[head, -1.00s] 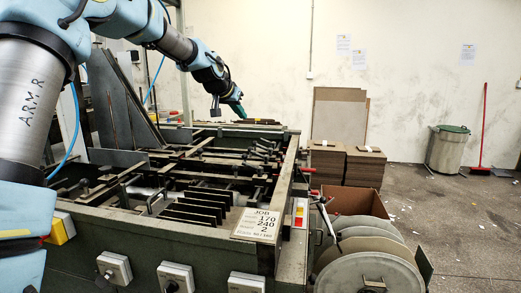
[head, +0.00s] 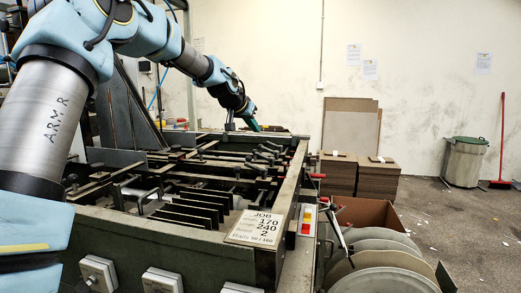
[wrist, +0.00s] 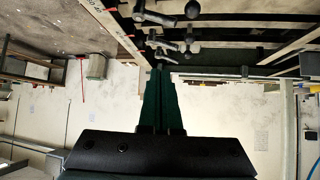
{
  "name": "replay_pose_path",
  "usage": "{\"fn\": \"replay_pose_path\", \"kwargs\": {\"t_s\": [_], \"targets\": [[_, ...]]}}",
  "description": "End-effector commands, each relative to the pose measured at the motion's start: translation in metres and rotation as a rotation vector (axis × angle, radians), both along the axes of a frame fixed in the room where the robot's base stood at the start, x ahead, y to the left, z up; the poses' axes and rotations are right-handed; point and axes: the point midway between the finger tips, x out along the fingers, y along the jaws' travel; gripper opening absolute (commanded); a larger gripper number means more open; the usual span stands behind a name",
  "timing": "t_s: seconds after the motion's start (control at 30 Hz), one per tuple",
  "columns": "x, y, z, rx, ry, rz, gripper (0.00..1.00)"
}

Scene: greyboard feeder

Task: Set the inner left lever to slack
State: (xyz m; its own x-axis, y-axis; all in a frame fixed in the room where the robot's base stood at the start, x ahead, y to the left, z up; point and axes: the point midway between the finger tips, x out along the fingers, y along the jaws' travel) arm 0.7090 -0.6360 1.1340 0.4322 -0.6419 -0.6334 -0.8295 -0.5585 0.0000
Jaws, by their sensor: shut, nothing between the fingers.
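The levers (head: 266,151) are a cluster of several dark handles with rounded ends on the far right part of the green machine (head: 185,240). In the wrist view, which looks upside down, several levers (wrist: 158,42) with grey hubs show at the top, beyond my fingertips. I cannot tell which one is the inner left lever, nor its setting. My gripper (head: 256,128) hangs over the machine's far end, behind the levers. Its green fingers (wrist: 159,70) are together and empty, apart from any lever as far as I can see.
A long rail (head: 290,185) runs along the machine's right side, with a job card (head: 254,228) at its near end. Upright dark plates (head: 190,214) stand nearer. Board stacks (head: 375,178), a lidded bin (head: 464,162) and a red broom (head: 502,140) are to the right, by open floor.

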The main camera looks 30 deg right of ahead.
Motion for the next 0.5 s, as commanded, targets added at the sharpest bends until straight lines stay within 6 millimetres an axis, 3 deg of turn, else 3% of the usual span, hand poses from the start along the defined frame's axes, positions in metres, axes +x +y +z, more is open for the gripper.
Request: {"fn": "replay_pose_path", "kwargs": {"t_s": [0.17, 0.5], "targets": [[0.004, -0.007, -0.005, 0.000, 0.001, -0.001, 0.00], [0.029, -0.045, -0.042, 0.002, 0.003, -0.002, 0.00]]}}
